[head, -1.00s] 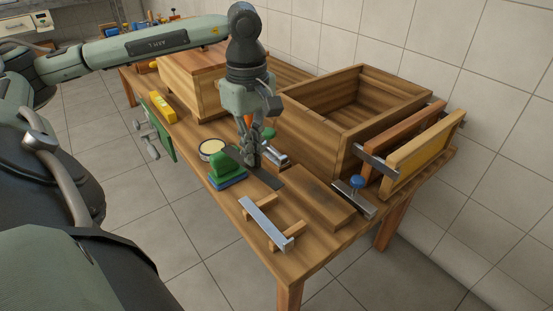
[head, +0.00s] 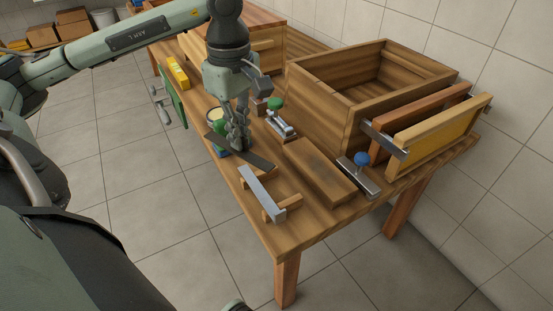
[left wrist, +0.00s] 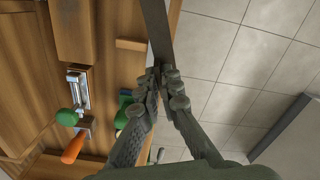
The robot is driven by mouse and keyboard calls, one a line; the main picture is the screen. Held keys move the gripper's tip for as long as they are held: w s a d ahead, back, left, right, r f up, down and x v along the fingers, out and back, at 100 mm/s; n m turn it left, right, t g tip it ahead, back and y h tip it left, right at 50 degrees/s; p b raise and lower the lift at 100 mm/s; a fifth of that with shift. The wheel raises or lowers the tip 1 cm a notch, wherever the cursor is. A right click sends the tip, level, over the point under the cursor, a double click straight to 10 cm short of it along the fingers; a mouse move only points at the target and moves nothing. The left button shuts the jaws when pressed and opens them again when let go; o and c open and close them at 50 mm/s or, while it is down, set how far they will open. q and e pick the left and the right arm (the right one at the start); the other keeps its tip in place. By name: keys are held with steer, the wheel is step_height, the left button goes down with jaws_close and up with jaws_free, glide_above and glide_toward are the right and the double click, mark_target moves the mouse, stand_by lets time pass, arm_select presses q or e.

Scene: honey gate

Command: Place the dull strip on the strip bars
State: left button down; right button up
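My left gripper (head: 238,143) is shut on the dull strip (head: 258,160), a flat dark-grey bar held above the table's near left side. In the left wrist view the fingertips (left wrist: 166,78) pinch the dull strip (left wrist: 157,30), which extends away from them. The strip bars (head: 291,203) are two short wooden bars on the table's near corner. One wooden bar (left wrist: 131,44) shows beside the dull strip in the wrist view. My right gripper is not visible.
A wooden block (head: 318,170) and a blue-knobbed clamp (head: 359,176) stand right of the bars. Behind are a green-knobbed clamp (head: 281,124) and a large open wooden box (head: 330,110).

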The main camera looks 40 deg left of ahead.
arm_select(q)
steer(key=w+d+f, duration=0.1)
steer(key=w+f, duration=0.1)
steer(key=w+d+f, duration=0.2)
steer(key=f, duration=0.1)
steer(key=w+d+f, duration=0.1)
steer(key=f, duration=0.2)
steer(key=shift+w+d+f, duration=0.2)
steer(key=shift+w+f, duration=0.05)
steer(key=shift+w, duration=0.15)
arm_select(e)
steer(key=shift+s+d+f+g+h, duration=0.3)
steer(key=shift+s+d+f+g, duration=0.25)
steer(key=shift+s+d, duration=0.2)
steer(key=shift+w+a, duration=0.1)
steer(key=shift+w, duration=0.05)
arm_select(q)
steer(key=shift+f, duration=0.1)
steer(key=c, duration=1.7)
jaws_free()
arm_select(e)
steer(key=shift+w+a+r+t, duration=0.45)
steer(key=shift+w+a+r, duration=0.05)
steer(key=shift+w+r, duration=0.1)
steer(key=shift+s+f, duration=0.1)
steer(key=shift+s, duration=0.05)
